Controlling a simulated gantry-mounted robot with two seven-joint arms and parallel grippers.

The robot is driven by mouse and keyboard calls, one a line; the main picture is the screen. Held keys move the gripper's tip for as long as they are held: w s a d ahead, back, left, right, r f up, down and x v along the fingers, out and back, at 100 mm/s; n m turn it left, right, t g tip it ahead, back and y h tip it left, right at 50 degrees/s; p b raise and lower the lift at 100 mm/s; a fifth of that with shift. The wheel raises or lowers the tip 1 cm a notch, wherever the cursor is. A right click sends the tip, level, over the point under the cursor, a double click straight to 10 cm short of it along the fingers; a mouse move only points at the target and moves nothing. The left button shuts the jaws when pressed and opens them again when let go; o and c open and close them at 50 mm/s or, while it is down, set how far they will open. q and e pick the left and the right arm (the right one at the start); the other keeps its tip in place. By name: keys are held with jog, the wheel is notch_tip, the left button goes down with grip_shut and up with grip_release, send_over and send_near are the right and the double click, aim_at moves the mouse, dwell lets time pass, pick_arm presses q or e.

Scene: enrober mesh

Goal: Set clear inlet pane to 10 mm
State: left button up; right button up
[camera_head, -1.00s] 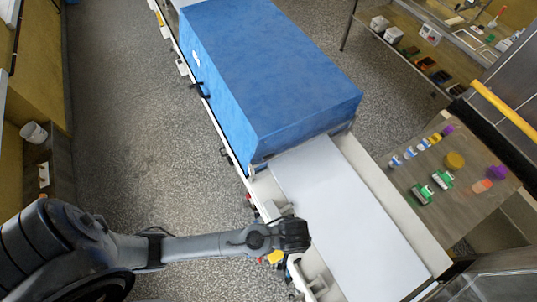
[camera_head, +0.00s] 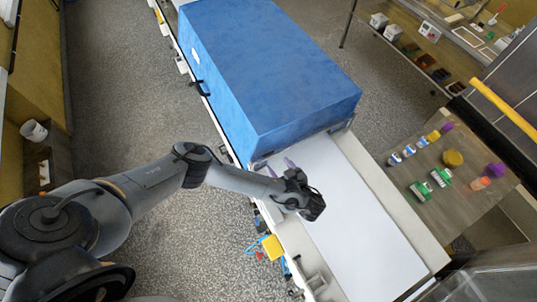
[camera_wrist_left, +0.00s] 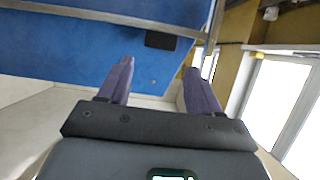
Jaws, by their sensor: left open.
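The blue enrober hood (camera_head: 270,80) stands over the line, with the white belt (camera_head: 360,230) running out from its near end. I cannot clearly make out the clear inlet pane; the hood's near lower edge, where the belt goes under, shows only a thin pale strip. My left gripper (camera_head: 278,165) is open and empty over the belt's left side, its purple fingers pointing at the hood's near left corner. In the left wrist view the open fingers (camera_wrist_left: 158,72) point toward the blue hood (camera_wrist_left: 70,50), which has a dark rectangular patch (camera_wrist_left: 161,40). My right gripper is out of view.
A side table (camera_head: 430,200) at the right holds several small coloured bottles and green-and-white pieces. A yellow tag (camera_head: 272,247) and small coloured parts sit along the line's left edge. A yellow bar (camera_head: 504,108) is at far right. The belt is otherwise clear.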

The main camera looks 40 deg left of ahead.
aim_at(269, 155)
pick_arm(q)
jog(key=b+x, duration=0.6)
jog(key=shift+a+f, duration=0.15)
jog(key=shift+f, duration=0.15)
jog(key=shift+w+a, duration=0.15)
jog(key=shift+a, duration=0.25)
jog(key=shift+b+x, duration=0.35)
jog(key=shift+x, duration=0.7)
jog(key=shift+r, duration=0.1)
